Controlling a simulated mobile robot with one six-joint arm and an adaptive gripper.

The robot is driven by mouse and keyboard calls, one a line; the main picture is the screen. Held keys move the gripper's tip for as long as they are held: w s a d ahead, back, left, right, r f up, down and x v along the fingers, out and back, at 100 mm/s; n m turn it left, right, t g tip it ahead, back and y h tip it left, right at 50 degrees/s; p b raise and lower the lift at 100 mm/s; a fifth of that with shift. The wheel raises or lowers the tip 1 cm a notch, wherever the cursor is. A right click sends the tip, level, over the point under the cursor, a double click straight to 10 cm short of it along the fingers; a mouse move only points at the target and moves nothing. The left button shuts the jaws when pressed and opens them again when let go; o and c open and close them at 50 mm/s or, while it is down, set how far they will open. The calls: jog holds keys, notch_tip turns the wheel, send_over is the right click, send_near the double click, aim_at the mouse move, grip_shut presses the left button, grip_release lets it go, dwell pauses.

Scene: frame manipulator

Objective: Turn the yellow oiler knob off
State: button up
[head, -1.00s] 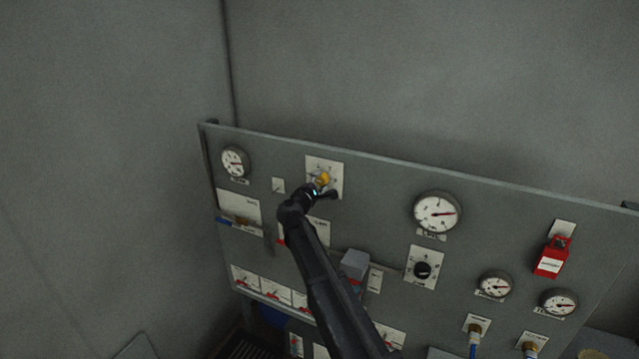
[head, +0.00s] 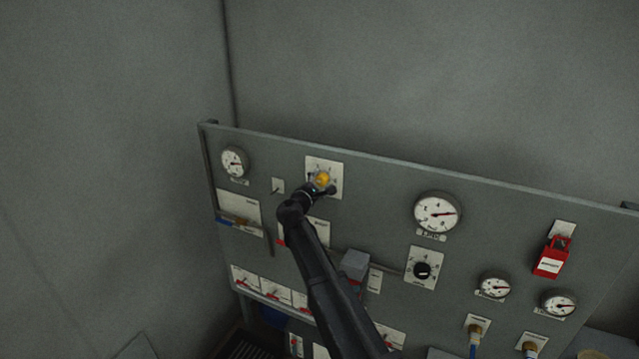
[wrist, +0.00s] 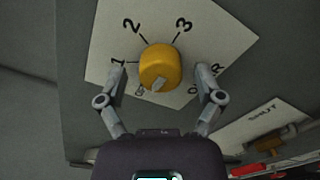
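The yellow oiler knob (head: 323,179) sits on a white label plate (head: 336,166) at the upper left of the grey panel. In the wrist view the yellow knob (wrist: 160,66) is at the upper middle, with a grey pointer mark on its lower face. The plate (wrist: 231,40) shows the numbers 1, 2 and 3 and partly hidden lettering. My gripper (wrist: 161,80) is open, one finger on each side of the knob, with visible gaps between fingers and knob. In the head view my gripper (head: 320,184) is at the plate, small and dark.
Gauges (head: 235,162) and (head: 437,212) flank the plate on the panel (head: 385,190). A plate marked SHUT (wrist: 262,122) lies at the wrist view's lower right.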

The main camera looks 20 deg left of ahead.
jog(key=shift+s, duration=0.2)
jog(key=s, duration=1.1)
jog(key=shift+s+a, duration=0.4)
jog(key=shift+a, duration=0.05)
dwell(0.3)
jog(key=d+f+m+g+h+b, duration=0.2)
jog(key=d+f+m+g+b, duration=0.3)
jog(key=d, duration=0.6)
jog(key=w+d+f+m+g+h+b, duration=0.1)
jog(key=d+f+m, duration=0.2)
jog(key=d+f, duration=0.65)
jog(key=d+f+m+g+h+b, duration=0.25)
jog(key=d+f+m, duration=0.2)
jog(key=d, duration=0.75)
jog(key=s+d+f+m+g+y+b, duration=0.6)
jog(key=s+d+f+m+g+b, duration=0.3)
jog(key=s+d+f, duration=0.9)
jog(key=d+f+m+b, duration=0.1)
jog(key=d+m+b, duration=0.1)
jog(key=shift+s+f+y+b, duration=0.3)
jog(key=shift+f+y, duration=0.05)
